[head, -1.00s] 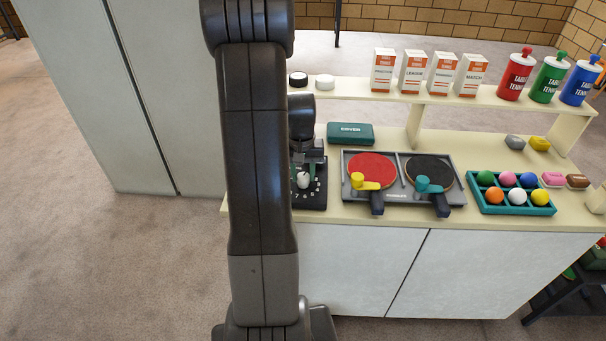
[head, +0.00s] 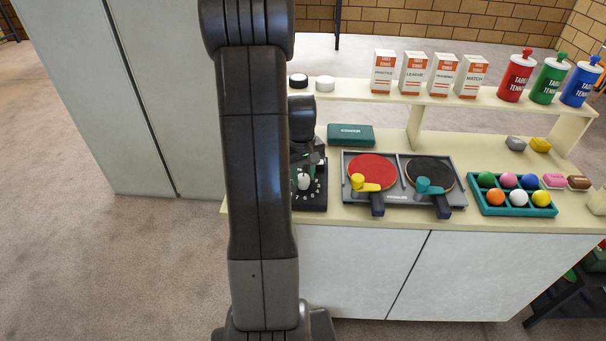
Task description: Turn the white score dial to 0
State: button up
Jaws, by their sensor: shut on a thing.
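The white score dial (head: 304,182) sits on a black plate (head: 318,200) with white numerals, on the counter just right of my arm. Only the right part of the plate shows; my arm hides the rest. My gripper (head: 304,166) is at the dial, pointing down and shut on it. The fingertips are partly hidden, and the dial's pointer and the number it faces are too small to tell.
A green cover box (head: 351,134) lies behind the plate. A grey tray (head: 396,197) with red and black paddles is close on the right, then a teal ball tray (head: 513,209). A raised shelf (head: 400,97) with cartons and bottles runs behind.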

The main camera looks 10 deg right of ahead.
aim_at(302, 178)
jog(key=o, duration=1)
notch_tip(302, 178, up, 14)
jog(key=shift+a, duration=0.2)
jog(key=shift+f, duration=0.1)
jog(key=f, duration=1.4)
jog(key=shift+d, duration=0.2)
jog(key=shift+r, duration=0.1)
